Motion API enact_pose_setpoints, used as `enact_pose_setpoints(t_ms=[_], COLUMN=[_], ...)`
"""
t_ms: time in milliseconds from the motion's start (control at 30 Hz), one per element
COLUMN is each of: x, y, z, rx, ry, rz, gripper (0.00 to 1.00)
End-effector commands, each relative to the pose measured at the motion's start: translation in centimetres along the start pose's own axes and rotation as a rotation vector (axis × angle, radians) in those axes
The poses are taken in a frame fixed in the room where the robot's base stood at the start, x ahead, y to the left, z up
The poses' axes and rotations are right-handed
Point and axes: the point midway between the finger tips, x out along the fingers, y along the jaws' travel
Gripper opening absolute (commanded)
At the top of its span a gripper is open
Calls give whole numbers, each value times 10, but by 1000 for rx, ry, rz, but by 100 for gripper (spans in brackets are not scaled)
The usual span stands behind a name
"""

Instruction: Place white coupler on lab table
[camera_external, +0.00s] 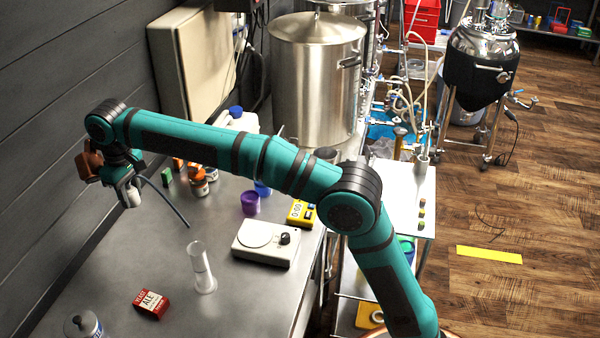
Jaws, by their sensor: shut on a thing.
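My gripper (125,187) is at the left, above the grey metal lab table (120,257) and close to the dark plank wall. It is shut on a small white piece, which looks like the white coupler (131,198). The fingers hide part of the coupler. It appears held above the table top, though the exact gap is hard to tell from this view.
A purple cup (250,202) and small orange-capped bottles (198,182) stand farther back. The left-front table top is mostly clear.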

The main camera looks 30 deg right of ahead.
Motion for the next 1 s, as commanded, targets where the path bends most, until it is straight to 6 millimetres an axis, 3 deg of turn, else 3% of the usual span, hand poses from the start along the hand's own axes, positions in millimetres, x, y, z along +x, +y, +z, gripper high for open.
enact_pose_setpoints(t_ms=[100,367,633,1000], x=[0,1,40,60], y=[-27,-66,-63,-62], z=[0,1,2,1], rx=[-42,-102,-97,-97], ry=[0,0,-1,-2], rz=[0,0,0,0], gripper=[13,13,13,13])
